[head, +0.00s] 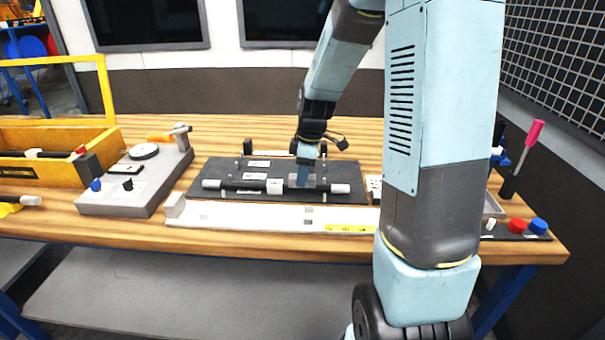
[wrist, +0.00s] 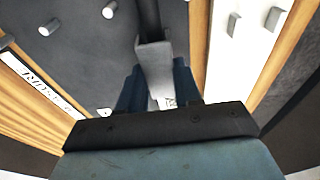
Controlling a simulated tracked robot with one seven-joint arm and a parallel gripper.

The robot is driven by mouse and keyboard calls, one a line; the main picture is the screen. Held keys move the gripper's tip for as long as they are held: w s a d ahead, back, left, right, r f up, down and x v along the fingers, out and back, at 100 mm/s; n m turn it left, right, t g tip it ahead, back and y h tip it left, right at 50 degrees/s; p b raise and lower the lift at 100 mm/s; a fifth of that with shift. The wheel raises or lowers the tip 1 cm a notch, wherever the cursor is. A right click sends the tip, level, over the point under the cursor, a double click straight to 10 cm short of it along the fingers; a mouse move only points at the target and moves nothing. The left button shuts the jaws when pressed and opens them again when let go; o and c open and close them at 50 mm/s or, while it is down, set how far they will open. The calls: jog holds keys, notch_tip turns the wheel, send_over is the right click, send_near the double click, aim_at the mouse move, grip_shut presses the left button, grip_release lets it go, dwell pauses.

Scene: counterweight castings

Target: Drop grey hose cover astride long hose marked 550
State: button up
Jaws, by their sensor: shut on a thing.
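A long dark hose (head: 245,185) with white ends lies left to right along the front of a dark board (head: 345,171). My gripper (head: 304,178) is over the right half of this hose, shut on a grey hose cover (head: 318,182). In the wrist view the cover (wrist: 155,62) sits between the blue fingers of my gripper (wrist: 158,92), and the dark hose (wrist: 149,16) runs in line with it. The cover looks low at the hose; whether it touches or straddles it I cannot tell. The hose's marking is too small to read.
A white rail (head: 250,215) runs along the board's front. A second, shorter dark hose with white labels lies farther back. A grey device with knobs (head: 120,196) and a yellow crate (head: 70,140) stand left. Red and blue buttons (head: 517,226) are at right. Short pegs rise from the board.

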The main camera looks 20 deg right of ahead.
jog(key=shift+f, duration=1.15)
dwell(0.7)
jog(key=o, duration=0.9)
jog(key=shift+r, duration=3.5)
